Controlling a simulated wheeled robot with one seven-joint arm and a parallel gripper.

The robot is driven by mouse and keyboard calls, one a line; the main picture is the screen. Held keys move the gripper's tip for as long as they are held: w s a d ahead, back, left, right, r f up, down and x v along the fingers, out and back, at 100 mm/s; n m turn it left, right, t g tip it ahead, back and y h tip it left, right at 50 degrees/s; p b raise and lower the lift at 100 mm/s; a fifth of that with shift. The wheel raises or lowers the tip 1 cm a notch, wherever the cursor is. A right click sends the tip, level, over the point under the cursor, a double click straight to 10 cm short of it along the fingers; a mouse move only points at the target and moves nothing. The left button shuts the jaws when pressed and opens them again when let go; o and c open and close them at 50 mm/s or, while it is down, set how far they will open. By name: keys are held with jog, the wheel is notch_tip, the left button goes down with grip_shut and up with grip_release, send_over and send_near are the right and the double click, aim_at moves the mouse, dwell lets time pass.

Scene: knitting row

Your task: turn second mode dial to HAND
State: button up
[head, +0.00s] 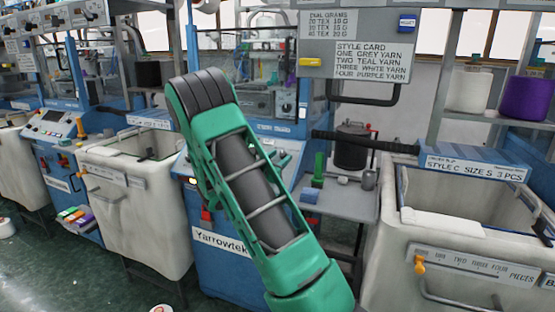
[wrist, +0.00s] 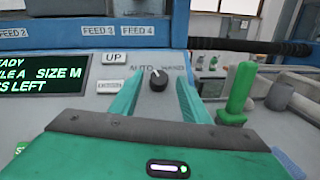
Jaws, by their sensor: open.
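The black mode dial (wrist: 158,81) is on a light grey panel in the wrist view, below the labels AUTO on the left and HAND on the right. Its white mark points up and slightly left, toward AUTO. My gripper (wrist: 157,92) is open, with one green finger on each side of the dial. I cannot tell whether either finger touches it. In the head view my green arm reaches over the blue Yarrowtek machine (head: 225,265) and hides the dial and my gripper.
A lit display (wrist: 43,78) and an UP button (wrist: 114,57) are left of the dial. A green post (wrist: 238,90) stands to its right, and a dark padded bar (wrist: 250,45) crosses behind. White bins (head: 130,205) and (head: 455,285) flank the machine.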

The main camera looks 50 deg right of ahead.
jog(key=shift+w+d, duration=0.2)
jog(key=shift+d, duration=0.4)
jog(key=c, duration=1)
jog(key=shift+w+a+f, duration=0.1)
jog(key=shift+a, duration=0.2)
jog(key=shift+c, duration=0.2)
jog(key=shift+d+m+g, duration=0.25)
jog(key=shift+m+g, duration=0.05)
jog(key=m+g, duration=0.6)
jog(key=m, duration=0.1)
jog(key=shift+w+r, duration=0.25)
jog(key=shift+w, duration=0.05)
jog(key=m+g+y, duration=0.1)
jog(key=m+g, duration=0.1)
jog(key=m, duration=0.1)
jog(key=m+g+y, duration=0.2)
jog(key=m, duration=0.1)
jog(key=shift+w+d+r, duration=0.1)
jog(key=shift+w+d, duration=0.05)
jog(key=shift+w, duration=0.05)
jog(key=shift+m+g+y, duration=0.6)
jog(key=shift+m, duration=0.2)
